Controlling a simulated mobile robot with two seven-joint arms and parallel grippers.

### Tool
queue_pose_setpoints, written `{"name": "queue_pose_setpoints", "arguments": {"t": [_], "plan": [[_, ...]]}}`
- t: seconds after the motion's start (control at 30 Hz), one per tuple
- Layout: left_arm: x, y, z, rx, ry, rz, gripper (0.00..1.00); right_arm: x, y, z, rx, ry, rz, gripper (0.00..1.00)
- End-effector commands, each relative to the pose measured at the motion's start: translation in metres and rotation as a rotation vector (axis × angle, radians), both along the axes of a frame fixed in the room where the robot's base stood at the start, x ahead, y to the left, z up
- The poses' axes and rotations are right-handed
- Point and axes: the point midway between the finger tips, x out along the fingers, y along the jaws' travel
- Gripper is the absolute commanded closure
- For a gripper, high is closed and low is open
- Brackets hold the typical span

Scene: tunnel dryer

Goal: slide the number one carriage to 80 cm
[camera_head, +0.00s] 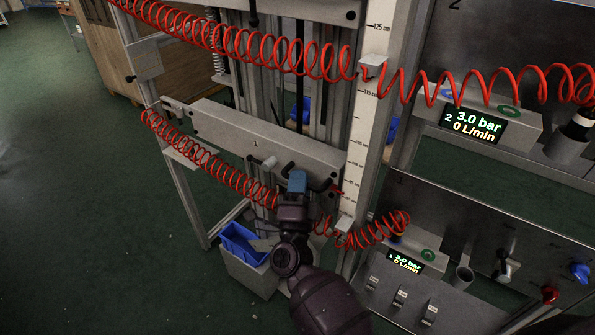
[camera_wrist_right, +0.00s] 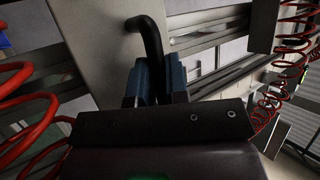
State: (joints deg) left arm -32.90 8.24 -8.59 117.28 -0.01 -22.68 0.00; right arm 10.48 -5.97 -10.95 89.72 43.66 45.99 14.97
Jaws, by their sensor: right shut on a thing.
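The number one carriage (camera_head: 225,128) is a grey plate marked "1" across the vertical rails of the frame. My right gripper (camera_head: 297,182), with blue fingers, is at the carriage's lower right. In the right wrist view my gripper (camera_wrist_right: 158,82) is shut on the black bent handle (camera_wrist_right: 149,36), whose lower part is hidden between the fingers. The white scale strip (camera_head: 371,110) stands right of the carriage, with "125 cm" near its top. A small red pointer (camera_head: 336,190) sits at the carriage's right end; the small figure beside it is too small to read surely. My left gripper is not in view.
Red coiled hoses (camera_head: 215,168) run in front of and below the carriage. A blue bin (camera_head: 242,243) stands below left. Panels with displays, one reading 3.0 bar (camera_head: 477,125), and knobs fill the right. Open green floor lies at left.

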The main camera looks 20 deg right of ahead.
Motion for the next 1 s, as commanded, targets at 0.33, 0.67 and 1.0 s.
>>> {"name": "queue_pose_setpoints", "arguments": {"t": [0.33, 0.67, 1.0], "plan": [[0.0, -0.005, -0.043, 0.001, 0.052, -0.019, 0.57, -0.002, 0.0, -0.095, 0.0, 0.034, 0.003, 1.0], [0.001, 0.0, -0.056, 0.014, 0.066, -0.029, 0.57, -0.002, 0.0, -0.122, -0.002, 0.023, 0.003, 1.0], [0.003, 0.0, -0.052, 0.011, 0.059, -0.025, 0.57, -0.002, 0.0, -0.123, 0.001, 0.02, 0.003, 1.0]]}}
